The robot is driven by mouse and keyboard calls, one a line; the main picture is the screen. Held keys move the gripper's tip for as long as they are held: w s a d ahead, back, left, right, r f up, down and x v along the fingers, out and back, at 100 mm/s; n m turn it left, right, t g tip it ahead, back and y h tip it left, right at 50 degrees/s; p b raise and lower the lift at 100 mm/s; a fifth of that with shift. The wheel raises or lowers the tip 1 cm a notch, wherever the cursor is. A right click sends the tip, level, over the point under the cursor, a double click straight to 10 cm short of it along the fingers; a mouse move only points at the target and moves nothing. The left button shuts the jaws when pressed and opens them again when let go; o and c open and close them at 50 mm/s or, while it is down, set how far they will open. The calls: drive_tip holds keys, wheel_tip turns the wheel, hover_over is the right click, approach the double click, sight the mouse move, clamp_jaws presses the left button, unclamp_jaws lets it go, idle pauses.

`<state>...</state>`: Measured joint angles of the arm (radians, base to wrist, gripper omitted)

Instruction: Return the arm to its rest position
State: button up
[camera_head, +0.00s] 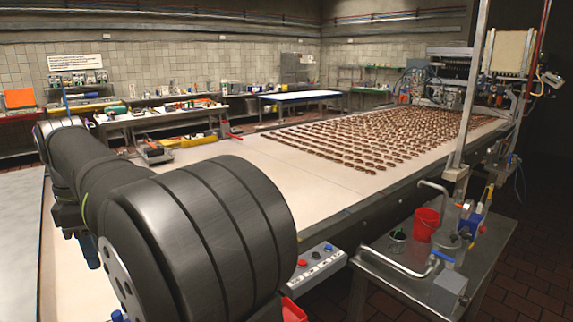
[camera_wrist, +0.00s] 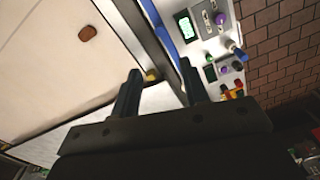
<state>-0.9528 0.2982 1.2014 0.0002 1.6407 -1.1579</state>
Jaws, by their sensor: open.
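My arm fills the lower left of the head view as a thick dark jointed shape, and its gripper end does not show there. In the wrist view my gripper (camera_wrist: 160,68) has two dark fingers set well apart with nothing between them. The fingers show over the side edge of a pale conveyor belt (camera_wrist: 40,75), close to a control panel. A single brown biscuit (camera_wrist: 87,32) lies on the belt, apart from the fingers. In the head view the belt (camera_head: 300,178) carries many rows of brown biscuits (camera_head: 385,135) farther back.
The control panel (camera_head: 318,262) stands at the belt's near edge; its knobs and display also show in the wrist view (camera_wrist: 210,40). A metal cart (camera_head: 395,275) with a red bucket (camera_head: 426,224) stands at right. The near belt is largely bare.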

sight(117, 313)
wheel_tip(117, 313, down, 17)
drive_tip(key=shift+w+r, duration=0.1)
drive_tip(key=shift+r, duration=0.1)
drive_tip(key=shift+w+a+r+m, duration=0.15)
drive_tip(key=shift+w+a+m, duration=0.3)
drive_tip(key=shift+m, duration=0.55)
